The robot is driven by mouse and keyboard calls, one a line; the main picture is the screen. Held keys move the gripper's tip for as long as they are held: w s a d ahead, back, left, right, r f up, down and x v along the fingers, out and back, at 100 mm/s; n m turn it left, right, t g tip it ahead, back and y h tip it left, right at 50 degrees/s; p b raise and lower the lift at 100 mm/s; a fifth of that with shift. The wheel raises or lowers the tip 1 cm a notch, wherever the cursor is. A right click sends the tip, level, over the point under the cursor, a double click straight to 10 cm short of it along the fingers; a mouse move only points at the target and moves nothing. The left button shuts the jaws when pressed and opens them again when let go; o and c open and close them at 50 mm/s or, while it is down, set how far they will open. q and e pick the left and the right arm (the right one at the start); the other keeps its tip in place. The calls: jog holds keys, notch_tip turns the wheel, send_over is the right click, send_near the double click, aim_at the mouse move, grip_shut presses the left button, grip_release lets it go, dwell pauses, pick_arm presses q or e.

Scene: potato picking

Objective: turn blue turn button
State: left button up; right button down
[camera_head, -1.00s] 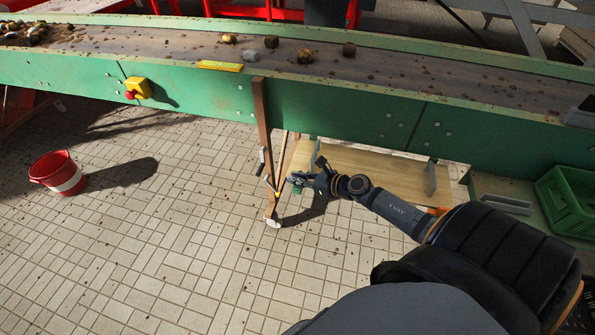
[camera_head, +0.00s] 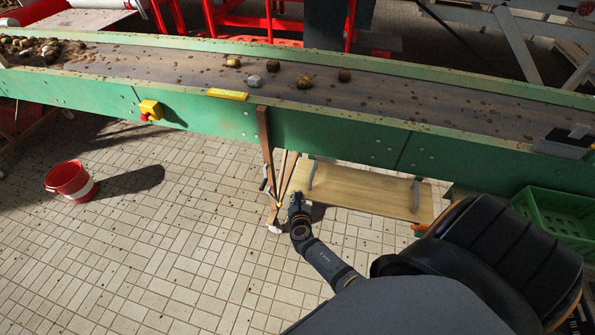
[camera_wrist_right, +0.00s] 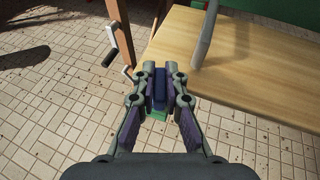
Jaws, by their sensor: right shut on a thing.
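My right gripper (camera_head: 299,196) is beside the wooden board below the conveyor's green side. In the right wrist view, my right gripper (camera_wrist_right: 159,88) is shut on a narrow blue piece, the blue turn button (camera_wrist_right: 159,90). A green part (camera_wrist_right: 157,115) shows just below the blue piece, between the fingers. The head view is too small to tell the button's turn angle. My left gripper is not in view.
The wooden board (camera_head: 365,192) lies to the gripper's right. A brown post (camera_head: 265,140) with a crank stands to its left. The conveyor (camera_head: 400,95) carries potatoes and clods. A red bucket (camera_head: 68,178) and green crate (camera_head: 560,215) stand on either side.

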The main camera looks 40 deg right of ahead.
jog(key=shift+m+g+h+b, duration=0.7)
jog(key=shift+m+g+h, duration=0.7)
jog(key=shift+m+h, duration=0.4)
jog(key=c, duration=1.4)
grip_release()
notch_tip(320, 180, up, 10)
